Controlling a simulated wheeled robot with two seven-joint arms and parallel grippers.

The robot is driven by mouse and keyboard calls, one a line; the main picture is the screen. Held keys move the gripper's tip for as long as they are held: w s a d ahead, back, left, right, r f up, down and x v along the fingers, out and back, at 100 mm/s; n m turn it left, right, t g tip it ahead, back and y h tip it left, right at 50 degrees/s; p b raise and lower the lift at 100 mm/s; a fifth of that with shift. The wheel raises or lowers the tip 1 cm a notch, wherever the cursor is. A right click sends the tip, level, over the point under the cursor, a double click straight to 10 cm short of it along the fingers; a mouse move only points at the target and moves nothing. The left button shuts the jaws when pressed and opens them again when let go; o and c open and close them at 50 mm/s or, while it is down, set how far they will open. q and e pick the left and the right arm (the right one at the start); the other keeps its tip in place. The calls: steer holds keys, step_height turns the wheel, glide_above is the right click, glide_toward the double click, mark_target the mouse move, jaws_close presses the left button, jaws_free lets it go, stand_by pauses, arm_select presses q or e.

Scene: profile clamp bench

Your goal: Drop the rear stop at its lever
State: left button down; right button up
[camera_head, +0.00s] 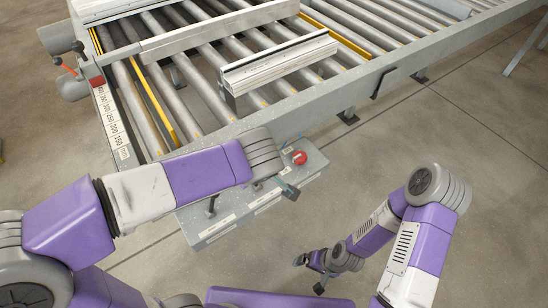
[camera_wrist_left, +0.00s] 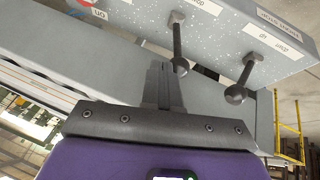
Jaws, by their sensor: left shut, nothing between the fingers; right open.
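The grey control box (camera_head: 207,238) hangs at the conveyor's near side and carries two dark levers. In the left wrist view, the lever by a label ending in "stop" (camera_wrist_left: 178,42) has a ball knob right beside my shut left fingers (camera_wrist_left: 162,85); I cannot tell whether they touch. My right gripper (camera_head: 317,272) is open and empty, low over the floor. I cannot tell which yellow bar is the rear stop.
A pale metal profile (camera_head: 280,66) lies on the rollers. Yellow bars show between rollers at left (camera_head: 155,100) and at the back (camera_head: 335,37). A red button (camera_head: 299,158) sits on the box near my left wrist. The floor (camera_head: 480,150) at right is clear.

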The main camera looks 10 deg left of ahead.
arm_select(q)
steer(key=s+d+r+p, duration=0.3)
steer(key=d+r, duration=0.1)
steer(key=r, duration=0.6)
steer(key=shift+d+r, duration=0.25)
steer(key=shift+r, duration=0.15)
